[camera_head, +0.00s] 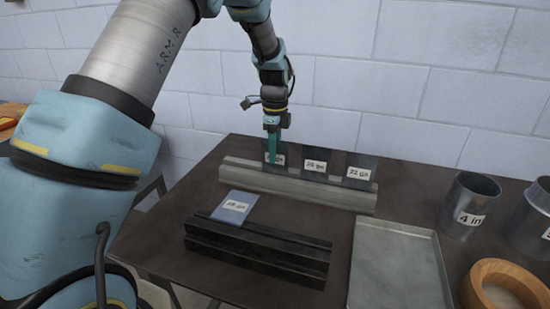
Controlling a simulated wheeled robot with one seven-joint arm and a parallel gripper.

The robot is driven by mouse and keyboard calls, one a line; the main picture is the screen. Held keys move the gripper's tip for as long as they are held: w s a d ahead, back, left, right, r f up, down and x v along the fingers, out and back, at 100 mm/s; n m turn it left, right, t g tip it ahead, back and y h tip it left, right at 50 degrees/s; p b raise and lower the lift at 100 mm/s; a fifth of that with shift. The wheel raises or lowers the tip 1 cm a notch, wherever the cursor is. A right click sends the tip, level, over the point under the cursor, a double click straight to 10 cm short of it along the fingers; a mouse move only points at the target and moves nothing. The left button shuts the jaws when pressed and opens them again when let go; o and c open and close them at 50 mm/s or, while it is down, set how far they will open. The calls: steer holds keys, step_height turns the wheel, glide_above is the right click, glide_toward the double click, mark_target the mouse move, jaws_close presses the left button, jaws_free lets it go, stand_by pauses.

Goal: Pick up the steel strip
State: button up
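Three dark steel strips with white labels stand upright in a row along a long grey rack at the back of the table: a left one (268,159), a middle one (315,176) and a right one (357,171). The middle label seems to read 26 ga and the right one 22 ga. A bluish labelled strip (236,207) lies tilted at the black rack nearer the front. My gripper (273,161) points down at the left strip, its teal fingers overlapping that strip and its label. I cannot tell whether the fingers touch or grip it.
The grey rack (300,189) and the black grooved rack (256,251) lie on the dark table. A flat metal tray (398,265) is at front right. A 4 in metal cylinder (470,205), another cylinder (530,215) and a wooden ring (505,288) stand at right. A wall is behind.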

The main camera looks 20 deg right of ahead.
steer(key=shift+f, duration=0.25)
stand_by(0.3)
jaws_close()
stand_by(1.5)
